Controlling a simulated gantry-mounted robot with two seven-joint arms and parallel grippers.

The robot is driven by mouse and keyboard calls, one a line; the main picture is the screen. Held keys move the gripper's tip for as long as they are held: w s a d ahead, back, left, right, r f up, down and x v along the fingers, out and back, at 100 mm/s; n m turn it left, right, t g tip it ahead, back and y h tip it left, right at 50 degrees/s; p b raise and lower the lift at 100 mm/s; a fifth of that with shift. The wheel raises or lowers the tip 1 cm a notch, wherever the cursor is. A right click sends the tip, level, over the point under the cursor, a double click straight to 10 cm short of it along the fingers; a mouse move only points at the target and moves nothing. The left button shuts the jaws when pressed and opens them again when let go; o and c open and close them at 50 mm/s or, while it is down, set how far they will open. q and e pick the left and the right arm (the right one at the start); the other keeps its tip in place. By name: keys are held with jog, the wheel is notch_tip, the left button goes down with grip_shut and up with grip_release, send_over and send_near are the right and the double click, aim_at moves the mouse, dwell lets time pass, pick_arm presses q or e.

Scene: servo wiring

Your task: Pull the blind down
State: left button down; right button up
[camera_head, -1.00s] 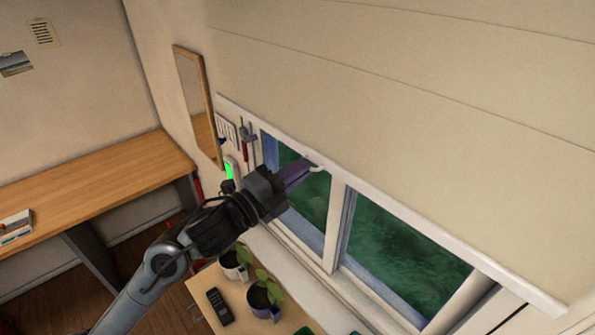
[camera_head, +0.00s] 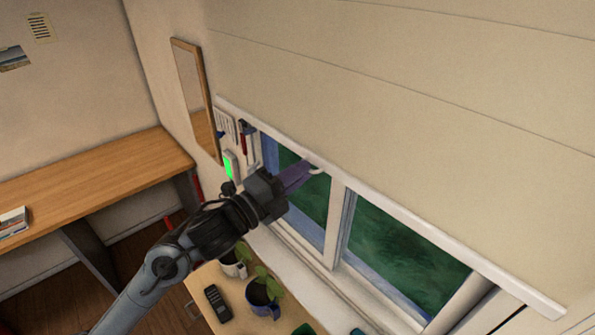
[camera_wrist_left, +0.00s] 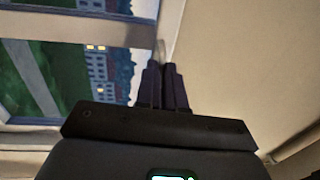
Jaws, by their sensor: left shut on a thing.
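The cream blind (camera_head: 400,130) hangs over the upper part of the window (camera_head: 395,255), with a white bottom bar (camera_head: 425,230). A small white pull ring (camera_head: 317,168) hangs at the bar, above the window's left part. My left gripper (camera_head: 308,168) is shut on the pull ring at its fingertips. In the left wrist view, the two dark fingers (camera_wrist_left: 163,72) are close together, and the blind (camera_wrist_left: 240,70) fills the right side. The ring is mostly hidden there by the fingers. My right gripper is not in view.
A wooden desk (camera_head: 90,190) runs along the left wall. A framed mirror (camera_head: 197,95) hangs left of the blind. Below the window, potted plants (camera_head: 262,292) and a dark phone-like device (camera_head: 217,303) stand on a table (camera_head: 285,322). The window glass below the bar is uncovered.

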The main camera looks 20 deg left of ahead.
pick_arm(q)
notch_tip(320, 180, down, 48)
jog(key=b, duration=3.3)
jog(key=shift+r, duration=0.15)
jog(key=c, duration=1.5)
grip_release()
jog(key=shift+o, duration=1.3)
